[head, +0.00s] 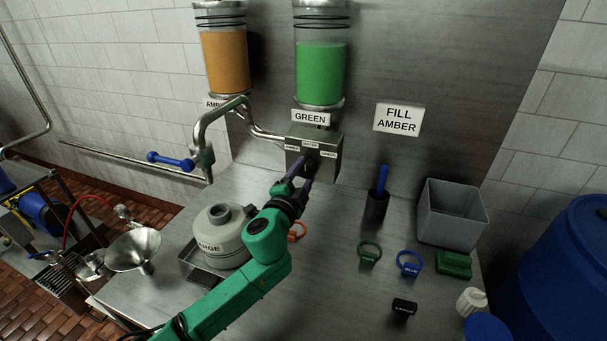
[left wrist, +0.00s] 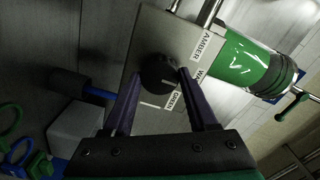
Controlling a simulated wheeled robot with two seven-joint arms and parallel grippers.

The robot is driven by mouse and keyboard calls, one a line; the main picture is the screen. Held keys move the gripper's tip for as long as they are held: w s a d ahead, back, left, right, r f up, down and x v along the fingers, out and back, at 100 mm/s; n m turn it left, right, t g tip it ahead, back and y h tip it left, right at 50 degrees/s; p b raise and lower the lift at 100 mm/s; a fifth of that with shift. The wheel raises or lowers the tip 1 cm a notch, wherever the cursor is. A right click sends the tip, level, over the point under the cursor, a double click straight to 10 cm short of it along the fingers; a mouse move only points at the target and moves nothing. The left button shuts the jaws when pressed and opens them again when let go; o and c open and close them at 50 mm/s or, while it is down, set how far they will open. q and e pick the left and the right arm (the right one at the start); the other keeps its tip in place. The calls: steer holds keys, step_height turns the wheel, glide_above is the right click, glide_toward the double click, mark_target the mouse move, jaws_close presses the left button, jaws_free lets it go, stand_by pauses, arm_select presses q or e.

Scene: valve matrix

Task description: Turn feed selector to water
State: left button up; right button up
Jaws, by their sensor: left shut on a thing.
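The feed selector (head: 315,142) is a grey metal box on the back wall with small labels for amber, water and green. Its round black knob (left wrist: 158,75) shows in the left wrist view, with the amber, water and green labels around it. My left gripper (head: 297,184) reaches up to the box from the front. In the left wrist view the two purple fingers of my left gripper (left wrist: 161,82) are shut on the knob, one on each side. I cannot tell which label the knob points to. My right gripper is not in view.
Amber (head: 225,62) and green (head: 320,72) cylinders hang above, beside a "FILL AMBER" sign (head: 398,119). A grey "LARGE" jar (head: 221,245) stands left of my arm. A black holder (head: 376,208), grey bin (head: 452,215) and coloured rings (head: 409,263) are on the right.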

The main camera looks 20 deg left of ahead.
arm_select(q)
steer(key=o, duration=1.4)
steer(key=shift+c, duration=0.2)
steer(key=s+a+b, duration=0.1)
steer(key=s+b, duration=0.3)
steer(key=s, duration=1)
steer(key=shift+s, duration=0.25)
